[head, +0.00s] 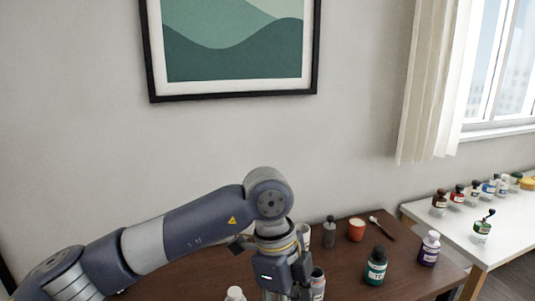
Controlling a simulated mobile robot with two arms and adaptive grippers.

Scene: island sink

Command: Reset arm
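My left arm comes in from the lower left and bends down at the elbow over the brown table (345,275). My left gripper (289,290) points down at the bottom edge of the head view. Its fingertips are cut off or hidden, so I cannot tell whether it is open or shut. A jar with a pale label (318,284) stands right beside it; I cannot tell whether they touch. A white-topped bottle (235,293) shows to its left. My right gripper is not in view.
On the brown table are a teal bottle (376,267), a purple bottle (429,248), an orange-red cup (356,230), a grey bottle (330,232) and a spoon-like utensil (382,228). A white table (470,246) with several small bottles stands right, under the window. A framed picture (235,45) hangs behind.

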